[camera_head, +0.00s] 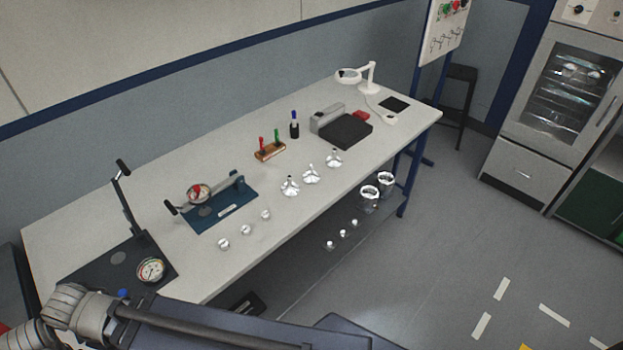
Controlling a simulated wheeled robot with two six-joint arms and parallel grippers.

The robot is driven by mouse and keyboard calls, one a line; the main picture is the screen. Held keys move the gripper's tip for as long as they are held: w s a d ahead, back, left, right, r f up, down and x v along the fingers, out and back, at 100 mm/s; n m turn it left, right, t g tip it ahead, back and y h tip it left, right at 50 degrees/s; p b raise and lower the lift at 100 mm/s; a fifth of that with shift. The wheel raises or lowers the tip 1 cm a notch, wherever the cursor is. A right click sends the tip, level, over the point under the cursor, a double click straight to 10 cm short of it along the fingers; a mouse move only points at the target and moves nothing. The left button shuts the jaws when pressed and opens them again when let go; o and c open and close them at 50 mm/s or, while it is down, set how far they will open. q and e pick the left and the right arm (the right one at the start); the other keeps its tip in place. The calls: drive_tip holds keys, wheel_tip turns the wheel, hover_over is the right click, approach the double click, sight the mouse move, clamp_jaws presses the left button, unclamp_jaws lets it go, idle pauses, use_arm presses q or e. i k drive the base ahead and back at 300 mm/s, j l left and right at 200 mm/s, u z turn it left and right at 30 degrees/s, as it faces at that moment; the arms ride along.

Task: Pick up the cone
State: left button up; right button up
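Three shiny metal pieces with wide flared bases and narrow tops stand in a row near the front edge of the table: a left one (290,187), a middle one (311,174) and a right one (333,160). They look roughly cone-shaped; I cannot tell which is the cone meant. Parts of my arm show at the lower left, over the near end of the table, well away from these pieces. Neither of my grippers is in view.
The long table (330,200) also holds three small shiny balls (246,229), a blue gauge fixture (222,211), a black gauge stand (112,262), a wooden tool holder (270,151), a black-topped scale (344,131) and a white magnifier lamp (369,77). Glass jars (369,197) stand below.

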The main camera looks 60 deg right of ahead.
sight(310, 177)
drive_tip(key=z, duration=2.1)
drive_tip(key=i+l+u, duration=0.4)
drive_tip(key=i+l, duration=0.35)
drive_tip(key=l, duration=0.1)
